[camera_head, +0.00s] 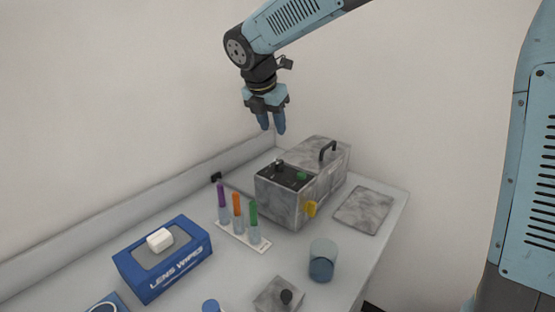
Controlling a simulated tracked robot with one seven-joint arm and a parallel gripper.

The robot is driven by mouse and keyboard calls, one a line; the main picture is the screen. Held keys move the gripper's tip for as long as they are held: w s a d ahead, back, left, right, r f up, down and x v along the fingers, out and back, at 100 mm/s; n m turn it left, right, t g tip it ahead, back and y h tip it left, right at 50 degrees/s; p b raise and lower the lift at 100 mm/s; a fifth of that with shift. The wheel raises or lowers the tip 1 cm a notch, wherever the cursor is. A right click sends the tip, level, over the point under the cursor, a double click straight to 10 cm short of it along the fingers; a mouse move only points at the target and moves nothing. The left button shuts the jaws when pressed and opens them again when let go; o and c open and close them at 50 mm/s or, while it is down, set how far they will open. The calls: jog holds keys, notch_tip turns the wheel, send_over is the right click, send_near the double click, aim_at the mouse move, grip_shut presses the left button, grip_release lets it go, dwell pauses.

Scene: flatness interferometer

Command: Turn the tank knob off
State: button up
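A grey marbled tank-like box (288,207) stands at the back right of the table. A yellow knob (310,209) sticks out of its right-facing side, near the front corner. A small green part (301,176) sits on its dark top. No label shows which part is the tank knob, and its setting cannot be read. A separate small grey block with a black knob (286,296) is at the front edge of the picture. My gripper (271,125) hangs above the back of the box, pointing down, empty, touching nothing. Its two blue fingers are a little apart.
A rack (245,237) with purple, orange and green capped tubes stands left of the box. A blue lens wipes box (165,262) is further left. A glass beaker (322,261) is in front. A flat grey plate (364,210) lies at the right. A black handle (327,150) rises behind.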

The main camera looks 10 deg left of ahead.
aim_at(279, 161)
jog(key=shift+n, duration=0.3)
jog(key=x, duration=0.9)
jog(key=a+x, duration=0.1)
jog(key=x, duration=0.4)
jog(key=shift+w+f, duration=0.1)
jog(key=shift+c, duration=0.4)
grip_shut()
jog(key=shift+a, duration=0.1)
